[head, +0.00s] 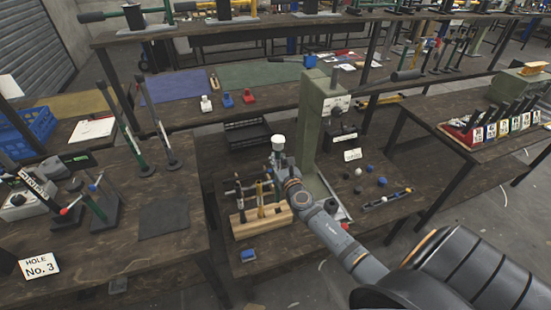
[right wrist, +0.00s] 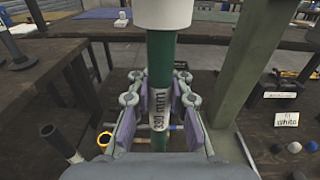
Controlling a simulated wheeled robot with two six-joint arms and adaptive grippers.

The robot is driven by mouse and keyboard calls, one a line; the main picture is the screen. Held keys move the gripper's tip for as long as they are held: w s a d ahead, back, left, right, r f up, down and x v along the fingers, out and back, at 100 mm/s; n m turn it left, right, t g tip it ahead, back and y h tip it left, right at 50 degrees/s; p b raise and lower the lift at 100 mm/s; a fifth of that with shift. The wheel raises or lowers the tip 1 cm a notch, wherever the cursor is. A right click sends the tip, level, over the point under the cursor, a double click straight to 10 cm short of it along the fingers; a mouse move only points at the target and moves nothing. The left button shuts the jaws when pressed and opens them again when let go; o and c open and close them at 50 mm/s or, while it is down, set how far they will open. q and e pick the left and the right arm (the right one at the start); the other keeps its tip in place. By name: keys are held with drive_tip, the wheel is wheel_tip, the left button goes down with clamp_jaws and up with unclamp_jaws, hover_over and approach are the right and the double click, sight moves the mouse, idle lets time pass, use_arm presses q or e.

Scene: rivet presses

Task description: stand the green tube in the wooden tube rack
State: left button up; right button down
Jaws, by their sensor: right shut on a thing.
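The green tube (right wrist: 161,62) has a white cap and a "330 mm" label. It stands upright between the pads of my right gripper (right wrist: 150,105), which is shut on it. In the head view the tube's white cap (head: 278,143) shows above my right gripper (head: 277,172); its lower part is hidden. The wooden tube rack (head: 262,221) is on the table just below and left of the gripper, with a dark tube and a yellow tube upright in it. Whether the green tube's lower end touches the rack cannot be seen. My left gripper is not in view.
A tall green press column (head: 316,125) stands close behind and right of the gripper. Small balls and a "white" sign (head: 352,155) lie right of it. A black crate (head: 247,133) is behind.

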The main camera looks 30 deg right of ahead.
drive_tip(key=shift+s+d, duration=0.15)
drive_tip(key=shift+d, duration=0.15)
drive_tip(key=shift+f, duration=0.1)
drive_tip(key=shift+a+f+b, duration=0.15)
drive_tip(key=shift+f+b, duration=0.3)
drive_tip(key=shift+b, duration=0.1)
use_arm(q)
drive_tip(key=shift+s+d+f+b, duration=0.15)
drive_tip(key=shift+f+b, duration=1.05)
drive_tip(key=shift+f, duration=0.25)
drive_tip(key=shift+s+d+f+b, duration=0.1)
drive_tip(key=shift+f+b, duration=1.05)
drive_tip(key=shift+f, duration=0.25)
use_arm(e)
drive_tip(key=shift+f, duration=2.35)
use_arm(q)
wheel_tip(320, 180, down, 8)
drive_tip(key=b, duration=0.8)
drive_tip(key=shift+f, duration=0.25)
use_arm(e)
wheel_tip(320, 180, down, 9)
drive_tip(key=shift+r, duration=0.2)
drive_tip(key=c, duration=1.2)
unclamp_jaws()
drive_tip(key=shift+o, duration=0.2)
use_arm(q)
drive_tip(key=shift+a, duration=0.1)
